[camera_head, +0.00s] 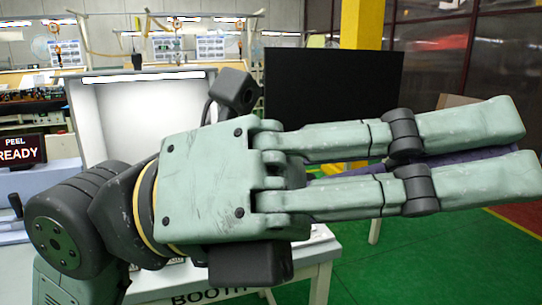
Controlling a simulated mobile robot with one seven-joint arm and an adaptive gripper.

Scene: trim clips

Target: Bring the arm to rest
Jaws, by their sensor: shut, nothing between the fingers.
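My gripper (526,149) fills the foreground, large and close to the camera. Its pale green body is at the middle and its two long fingers point to the right. The fingers are shut with nothing held between them; a narrow gap shows along their length. My wrist and dark arm joint are at the lower left, and the rest of the arm is cut off by the bottom edge. The gripper hides much of the table behind it.
A white table lettered BOOTH (318,272) stands behind the gripper, with a lit white booth (130,118) on it. A PEEL READY sign (22,151) is at the left. A black panel (333,97) and yellow pillar (361,25) stand behind. Green floor (430,265) is open at lower right.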

